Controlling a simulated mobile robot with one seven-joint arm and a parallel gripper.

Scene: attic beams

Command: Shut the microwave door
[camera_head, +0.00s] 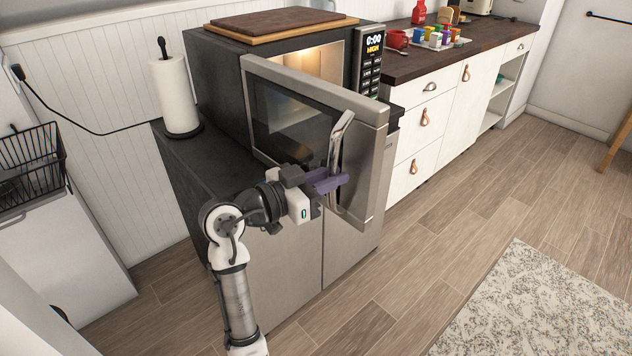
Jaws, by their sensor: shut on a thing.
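The microwave (222,75) stands on a dark-topped cabinet, its lit inside showing above the door. Its door (362,175) is open, swung out toward me, with a dark window and a metal frame. The door's handle (342,137) is a curved metal bar near the door's right side. My gripper (333,183), with purple fingers, is at the lower part of the handle and shut on it. The fingers partly hide the handle's lower end.
A paper towel roll (175,95) stands left of the microwave. A cutting board (280,22) lies on top of it. White drawers (425,115) and a dark counter (460,52) with a red mug (397,39) are to the right. Wood floor (440,235) is clear before the door.

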